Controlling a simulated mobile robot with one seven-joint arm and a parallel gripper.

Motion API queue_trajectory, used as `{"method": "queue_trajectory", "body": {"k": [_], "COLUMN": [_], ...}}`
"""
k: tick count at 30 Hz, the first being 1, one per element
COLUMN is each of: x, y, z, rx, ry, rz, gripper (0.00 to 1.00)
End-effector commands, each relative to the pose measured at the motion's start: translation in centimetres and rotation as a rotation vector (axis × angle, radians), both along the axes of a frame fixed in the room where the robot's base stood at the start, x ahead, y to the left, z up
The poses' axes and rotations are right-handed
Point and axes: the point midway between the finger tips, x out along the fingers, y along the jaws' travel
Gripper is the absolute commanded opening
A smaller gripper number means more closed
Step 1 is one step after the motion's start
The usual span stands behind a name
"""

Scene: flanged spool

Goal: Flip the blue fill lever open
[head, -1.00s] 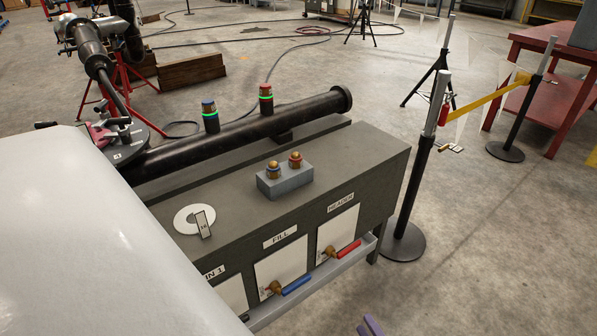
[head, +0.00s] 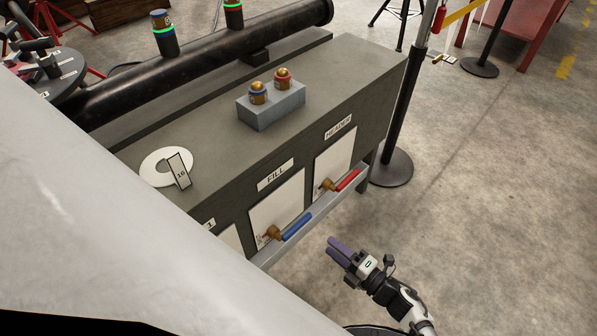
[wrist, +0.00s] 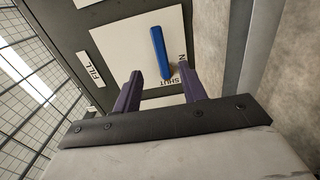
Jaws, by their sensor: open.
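The blue fill lever (head: 297,226) sticks out from a brass valve (head: 272,233) on the white panel under the FILL label (head: 275,174). In the wrist view the blue lever (wrist: 160,54) shows ahead, between the directions of my two fingers, with "SHUT" lettering beside its lower end. My gripper (head: 338,249) has purple fingers and is in front of the cabinet, to the right of and below the blue lever in the head view. In the wrist view my gripper (wrist: 160,90) is open and empty, its fingers apart from the lever.
A red lever (head: 347,180) sits on the panel under the HEADER label, right of the blue one. A grey rail (head: 312,217) runs along the cabinet front below the levers. A black post (head: 405,120) stands at the cabinet's right end. Floor is clear to the right.

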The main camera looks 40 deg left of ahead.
Motion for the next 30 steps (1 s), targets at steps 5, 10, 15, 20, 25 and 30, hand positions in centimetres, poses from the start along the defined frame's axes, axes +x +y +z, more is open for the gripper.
{"method": "queue_trajectory", "body": {"k": [5, 10, 15, 20, 25, 30], "x": [0.3, 0.8, 1.3, 1.6, 1.6, 1.6], "y": [3.8, 7.4, 10.3, 11.7, 12.2, 12.2], "z": [0.1, 0.1, 0.0, 0.1, 0.0, 0.1], "rx": [0.003, 0.002, 0.001, 0.000, -0.001, -0.001], "ry": [0.000, 0.001, 0.001, 0.001, 0.001, 0.001], "rz": [0.006, 0.005, 0.004, 0.002, 0.000, 0.000], "gripper": [0.42, 0.42, 0.42, 0.42, 0.42, 0.42]}}
